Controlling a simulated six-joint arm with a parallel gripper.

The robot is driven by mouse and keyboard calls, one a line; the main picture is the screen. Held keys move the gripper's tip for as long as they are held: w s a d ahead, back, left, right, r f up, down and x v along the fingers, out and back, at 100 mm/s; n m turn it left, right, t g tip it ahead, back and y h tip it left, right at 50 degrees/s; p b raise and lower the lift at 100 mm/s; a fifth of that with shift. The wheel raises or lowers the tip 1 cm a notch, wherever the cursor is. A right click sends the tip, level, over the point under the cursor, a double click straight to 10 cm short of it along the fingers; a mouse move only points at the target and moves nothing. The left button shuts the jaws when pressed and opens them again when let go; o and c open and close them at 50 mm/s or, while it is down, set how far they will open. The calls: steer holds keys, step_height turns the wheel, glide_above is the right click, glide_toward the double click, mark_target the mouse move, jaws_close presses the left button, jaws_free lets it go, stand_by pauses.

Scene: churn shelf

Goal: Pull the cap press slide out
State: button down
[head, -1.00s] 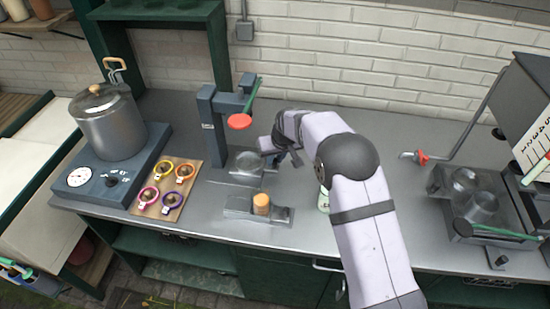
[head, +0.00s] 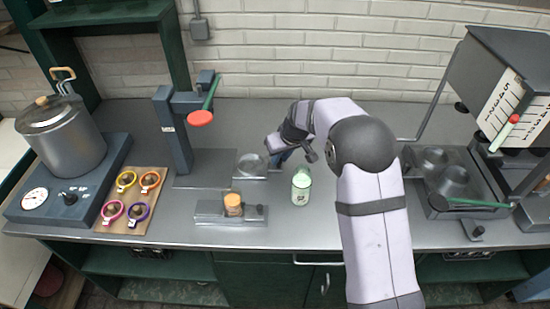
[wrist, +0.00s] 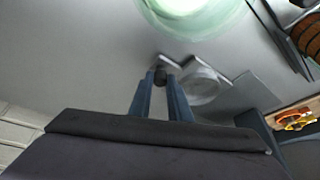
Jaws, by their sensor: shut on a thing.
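The cap press (head: 172,135) stands left of my arm, with a blue-grey post, a green lever and a red disc. Its slide (head: 251,165), a flat plate with a round clear seat, sticks out to the right of the press base. The slide also shows in the wrist view (wrist: 203,86), just beyond my fingers. My gripper (head: 281,158) is at the slide's right end. In the wrist view its two blue fingers (wrist: 160,84) are closed around a small dark knob (wrist: 160,75) on the slide. The fingertips are partly hidden in the head view.
A green-tinted jar (head: 301,186) stands close in front of my gripper. A fixture with an orange cap (head: 233,204) is near the front edge. A board with coloured rings (head: 127,205) and a pot (head: 62,135) are left. A dispenser (head: 500,100) stands right.

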steer(key=c, duration=1.7)
jaws_free()
steer(key=shift+o, duration=0.2)
steer(key=shift+r, duration=0.1)
steer(key=b+v, duration=0.2)
steer(key=v, duration=0.5)
steer(key=shift+r, duration=0.2)
